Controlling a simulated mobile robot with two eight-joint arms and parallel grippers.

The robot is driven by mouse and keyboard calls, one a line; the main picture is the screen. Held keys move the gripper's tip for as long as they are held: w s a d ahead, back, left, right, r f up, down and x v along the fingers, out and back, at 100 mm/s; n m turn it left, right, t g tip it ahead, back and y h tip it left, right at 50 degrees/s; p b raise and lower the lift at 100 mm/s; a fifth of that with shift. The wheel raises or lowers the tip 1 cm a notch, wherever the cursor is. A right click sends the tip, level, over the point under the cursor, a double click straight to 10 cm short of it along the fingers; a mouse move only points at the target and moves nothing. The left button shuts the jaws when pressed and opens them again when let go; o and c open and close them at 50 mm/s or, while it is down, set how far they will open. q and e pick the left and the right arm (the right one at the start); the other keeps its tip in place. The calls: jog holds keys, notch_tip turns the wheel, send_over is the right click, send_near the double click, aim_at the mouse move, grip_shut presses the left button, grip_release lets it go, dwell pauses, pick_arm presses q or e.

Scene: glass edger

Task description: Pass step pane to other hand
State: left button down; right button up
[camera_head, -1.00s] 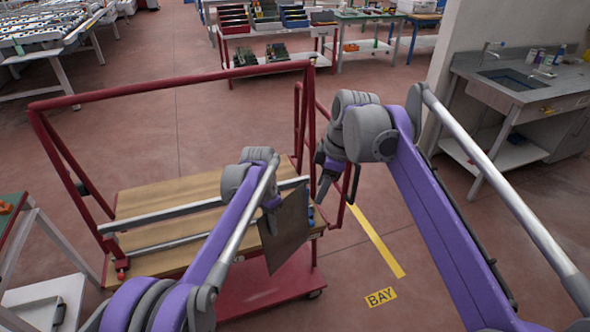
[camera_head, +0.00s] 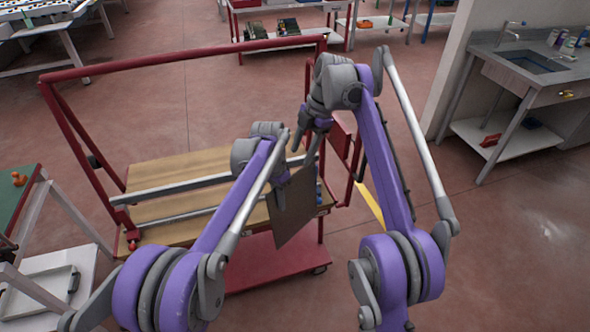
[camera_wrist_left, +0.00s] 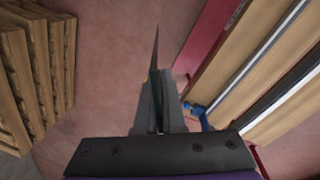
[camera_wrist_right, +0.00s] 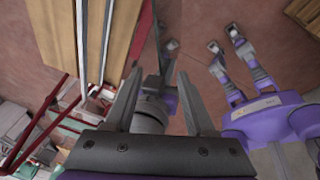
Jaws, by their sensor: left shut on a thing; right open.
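The step pane (camera_head: 294,208) is a thin, dark grey-brown sheet hanging upright beside the right end of the cart. My left gripper (camera_head: 281,196) is shut on its left side. In the left wrist view the pane (camera_wrist_left: 155,58) shows nearly edge-on, rising from between the closed fingers (camera_wrist_left: 157,112). My right gripper (camera_head: 306,152) is open just above the pane's upper edge, pointing down. In the right wrist view its fingers (camera_wrist_right: 157,78) are spread, with my left gripper beyond them. I cannot tell whether the right fingers touch the pane.
The red-framed cart (camera_head: 190,58) with wooden boards (camera_head: 165,175) and metal rails stands close behind the pane. A sink bench (camera_head: 500,75) is at the right. A green-topped table (camera_head: 22,195) is at the left. Wooden slats (camera_wrist_left: 38,75) show in the left wrist view.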

aim_at(293, 175)
jog(key=x, duration=1)
jog(key=shift+a+f, duration=0.1)
jog(key=shift+f, duration=0.15)
grip_shut()
pick_arm(q)
jog(key=shift+s+d, duration=0.15)
pick_arm(e)
jog(key=shift+a, duration=0.1)
dwell(0.7)
pick_arm(q)
jog(key=c, duration=0.9)
grip_release()
pick_arm(e)
jog(key=shift+r, duration=0.1)
